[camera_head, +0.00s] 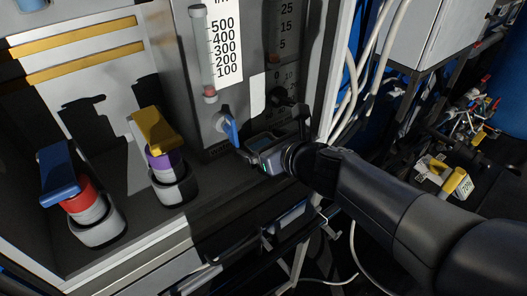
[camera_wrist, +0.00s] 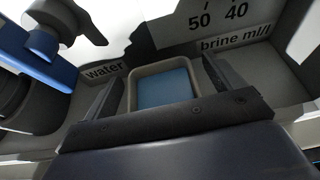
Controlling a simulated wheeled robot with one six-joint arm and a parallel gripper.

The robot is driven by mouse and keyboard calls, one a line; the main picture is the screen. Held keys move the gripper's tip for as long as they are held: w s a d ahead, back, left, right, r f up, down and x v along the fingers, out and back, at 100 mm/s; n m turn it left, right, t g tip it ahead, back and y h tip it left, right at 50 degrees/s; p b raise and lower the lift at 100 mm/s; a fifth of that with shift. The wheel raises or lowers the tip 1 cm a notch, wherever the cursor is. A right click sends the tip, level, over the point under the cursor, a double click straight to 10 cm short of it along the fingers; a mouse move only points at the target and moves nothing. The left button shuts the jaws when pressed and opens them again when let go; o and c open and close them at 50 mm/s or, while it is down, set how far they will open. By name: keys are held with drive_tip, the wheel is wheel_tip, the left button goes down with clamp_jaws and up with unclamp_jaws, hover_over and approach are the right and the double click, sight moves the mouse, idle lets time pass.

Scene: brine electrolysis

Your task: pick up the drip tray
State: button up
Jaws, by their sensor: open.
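The drip tray (camera_wrist: 134,92) is a small square tray with a grey-beige rim and a blue inside. In the wrist view it lies between the two dark fingers of my gripper (camera_wrist: 164,73), one on its left and one on its right. The fingers are apart; I cannot tell whether either touches the rim. In the head view my gripper (camera_head: 268,140) is at the panel's foot, below the blue-handled valve, with the tray (camera_head: 261,144) partly hidden between its fingers.
A blue-handled valve (camera_head: 228,127) hangs just above and left of the gripper. White hoses (camera_head: 358,75) run at the right. The panel reads "water" and "brine ml/l".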

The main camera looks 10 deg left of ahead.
drive_tip(key=shift+w+a+f, duration=0.25)
drive_tip(key=shift+w+a, duration=0.15)
drive_tip(key=shift+a, duration=0.05)
drive_tip(key=c, duration=1.1)
drive_tip(key=shift+r, duration=0.15)
drive_tip(key=shift+c, duration=0.2)
drive_tip(key=shift+r, duration=0.2)
drive_tip(key=s+d+p, duration=0.1)
drive_tip(key=s+d, duration=1)
drive_tip(key=d, duration=0.2)
drive_tip(key=shift+s+d, duration=0.35)
